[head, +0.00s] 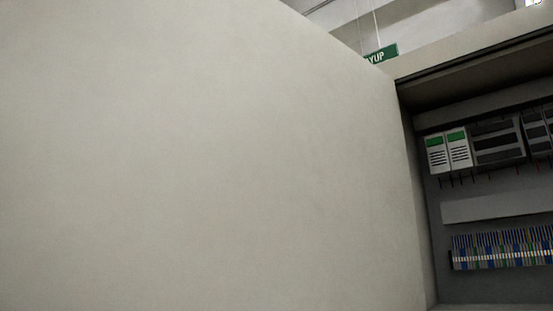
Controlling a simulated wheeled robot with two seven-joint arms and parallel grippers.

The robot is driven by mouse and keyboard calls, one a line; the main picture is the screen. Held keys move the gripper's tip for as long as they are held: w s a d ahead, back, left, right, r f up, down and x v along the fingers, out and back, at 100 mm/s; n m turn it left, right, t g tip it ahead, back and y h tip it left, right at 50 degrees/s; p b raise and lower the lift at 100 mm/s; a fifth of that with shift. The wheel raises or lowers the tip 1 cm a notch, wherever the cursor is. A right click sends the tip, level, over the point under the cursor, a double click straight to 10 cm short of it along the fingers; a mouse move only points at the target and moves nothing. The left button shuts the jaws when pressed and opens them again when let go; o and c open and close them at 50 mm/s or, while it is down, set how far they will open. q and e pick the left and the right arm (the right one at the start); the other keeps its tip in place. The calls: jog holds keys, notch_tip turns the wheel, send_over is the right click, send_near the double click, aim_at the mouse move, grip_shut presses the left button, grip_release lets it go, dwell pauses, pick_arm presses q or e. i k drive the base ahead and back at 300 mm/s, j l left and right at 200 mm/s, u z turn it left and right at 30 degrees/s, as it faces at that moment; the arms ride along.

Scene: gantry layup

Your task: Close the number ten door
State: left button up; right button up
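A large plain beige panel (200,160) fills the left and middle of the head view, very close to me. It looks like the side or an open door of a cabinet; I cannot tell which. No number ten shows on it. To its right is the open front of an electrical cabinet (490,208), seen at an angle. No handle is in view. Neither of my grippers shows in the head view.
Inside the cabinet are white modules with green tops (448,152), dark modules (497,141) and a row of coloured terminals (500,250). A green hanging sign (381,54) ending in "YUP" shows behind. The floor is out of view.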

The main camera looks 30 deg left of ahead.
aim_at(156, 154)
jog(key=k+j+z, duration=0.2)
jog(key=j, duration=0.25)
jog(key=k+j+z, duration=0.15)
jog(key=j, duration=0.3)
jog(key=k+j+z, duration=0.2)
jog(key=j, duration=0.25)
jog(key=k+j+z, duration=0.15)
jog(key=j, duration=0.25)
jog(key=k+j+z, duration=0.2)
jog(key=j, duration=0.15)
jog(key=i+j+z, duration=0.35)
jog(key=j+z, duration=0.15)
jog(key=j, duration=0.1)
